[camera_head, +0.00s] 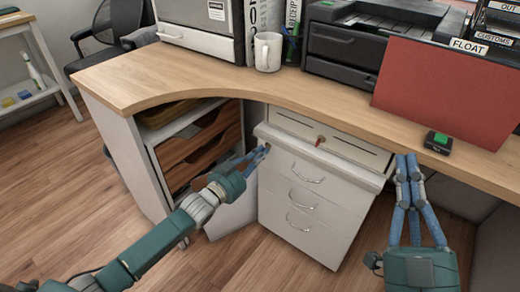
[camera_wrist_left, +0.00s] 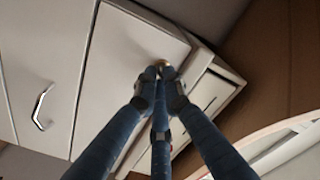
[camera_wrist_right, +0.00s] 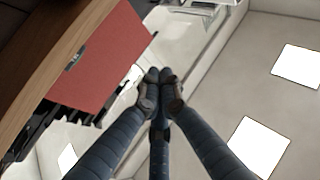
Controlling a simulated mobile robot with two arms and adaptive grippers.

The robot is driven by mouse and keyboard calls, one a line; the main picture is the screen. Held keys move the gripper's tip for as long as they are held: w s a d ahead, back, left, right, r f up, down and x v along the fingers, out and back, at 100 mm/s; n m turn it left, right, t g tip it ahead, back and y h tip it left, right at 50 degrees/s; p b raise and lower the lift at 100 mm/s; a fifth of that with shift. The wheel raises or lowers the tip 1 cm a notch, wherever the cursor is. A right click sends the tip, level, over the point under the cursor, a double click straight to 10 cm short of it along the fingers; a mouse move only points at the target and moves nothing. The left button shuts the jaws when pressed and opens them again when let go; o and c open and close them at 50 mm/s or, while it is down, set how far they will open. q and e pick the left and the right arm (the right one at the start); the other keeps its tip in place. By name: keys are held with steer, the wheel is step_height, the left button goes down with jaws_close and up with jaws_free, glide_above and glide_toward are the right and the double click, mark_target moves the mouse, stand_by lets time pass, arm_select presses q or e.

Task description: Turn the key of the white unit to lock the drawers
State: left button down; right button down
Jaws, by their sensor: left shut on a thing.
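The white unit (camera_head: 300,190) stands under the desk, with several drawers and metal handles; its upper drawer front juts out a little past the panel above. My left gripper (camera_head: 264,150) is at the upper left corner of that front. In the left wrist view its fingertips (camera_wrist_left: 162,72) are closed around a small brass piece (camera_wrist_left: 162,63), apparently the key, mostly hidden by the fingers. A second brass piece with a red tag (camera_head: 320,141) sits on the top panel. My right gripper (camera_head: 408,165) is shut and empty at the desk's front edge; it also shows in the right wrist view (camera_wrist_right: 159,88).
The wooden desk (camera_head: 190,85) overhangs the unit. A shelf with brown trays (camera_head: 195,150) stands left of it. On the desk are a white mug (camera_head: 268,52), a black printer (camera_head: 345,50), a red board (camera_head: 440,90) and a green-buttoned box (camera_head: 438,142).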

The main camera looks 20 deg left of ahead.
arm_select(q)
steer(key=shift+r+n+p, duration=0.1)
steer(key=shift+n+p, duration=0.7)
steer(key=shift+n, duration=0.4)
steer(key=n+p, duration=0.1)
steer(key=n, duration=0.2)
steer(key=shift+n+p, duration=0.3)
steer(key=shift+n, duration=0.1)
arm_select(e)
step_height(320, 180, down, 20)
steer(key=d+g+h, duration=0.2)
steer(key=g+h, duration=0.1)
steer(key=g, duration=0.6)
steer(key=shift+d+r+g, duration=0.15)
steer(key=shift+d+g, duration=0.1)
steer(key=shift+g, duration=0.15)
arm_select(q)
steer(key=c, duration=1.9)
jaws_free()
steer(key=shift+o, duration=0.2)
steer(key=v, duration=1.2)
